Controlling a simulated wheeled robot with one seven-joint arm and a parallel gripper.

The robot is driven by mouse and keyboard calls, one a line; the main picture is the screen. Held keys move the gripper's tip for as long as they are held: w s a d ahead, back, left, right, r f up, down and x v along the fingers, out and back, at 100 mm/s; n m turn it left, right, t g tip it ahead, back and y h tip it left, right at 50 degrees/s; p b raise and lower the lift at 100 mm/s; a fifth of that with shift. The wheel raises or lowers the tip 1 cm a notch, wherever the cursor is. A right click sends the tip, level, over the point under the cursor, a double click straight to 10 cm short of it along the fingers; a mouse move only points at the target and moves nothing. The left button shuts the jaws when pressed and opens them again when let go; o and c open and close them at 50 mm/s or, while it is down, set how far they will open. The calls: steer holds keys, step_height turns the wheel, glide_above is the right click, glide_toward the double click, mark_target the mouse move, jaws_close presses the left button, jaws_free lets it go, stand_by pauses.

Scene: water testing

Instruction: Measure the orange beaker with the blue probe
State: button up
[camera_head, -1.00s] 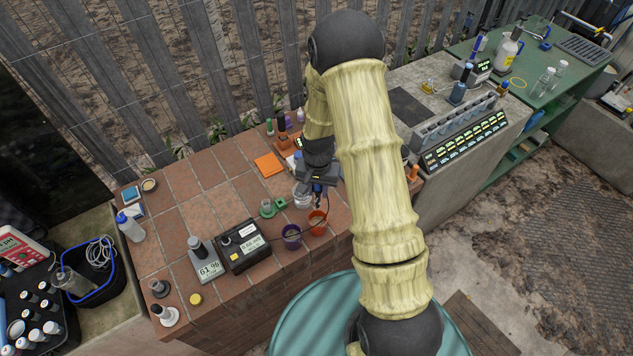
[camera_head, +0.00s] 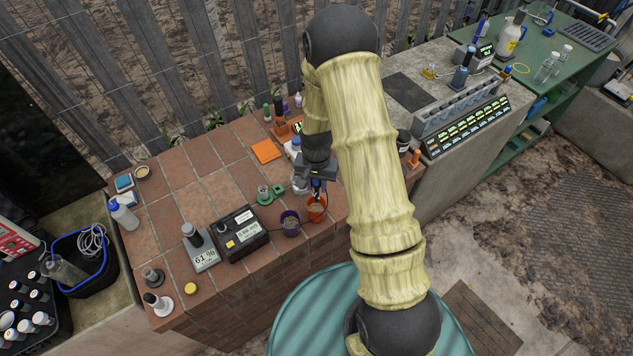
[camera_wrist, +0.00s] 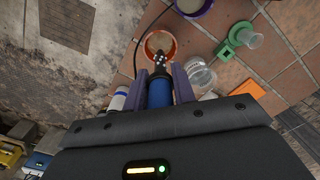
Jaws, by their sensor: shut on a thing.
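My gripper (camera_head: 316,185) is shut on the blue probe (camera_wrist: 159,92), which hangs downward between the two fingers. The orange beaker (camera_head: 317,214) stands near the front edge of the tiled counter, directly below my gripper. In the wrist view, the probe's dark lower end overlaps the orange beaker's (camera_wrist: 174,46) opening. The tip appears at or inside the rim; its exact depth cannot be told. A dark meter (camera_head: 242,236) with a lit display stands to the left, and a cable runs from its side toward the beakers.
A purple beaker (camera_head: 290,225) stands close left of the orange one. A clear glass vessel (camera_wrist: 199,76) and a green holder (camera_wrist: 236,40) are close by. Tiles at the counter's back left are mostly clear.

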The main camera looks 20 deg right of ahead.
mark_target(317, 198)
steer(key=shift+f, duration=0.15)
steer(key=shift+f, duration=0.25)
stand_by(1.0)
steer(key=shift+f+b, duration=2.7)
steer(key=shift+f, duration=0.7)
steer(key=shift+w, duration=0.1)
stand_by(0.4)
stand_by(2.7)
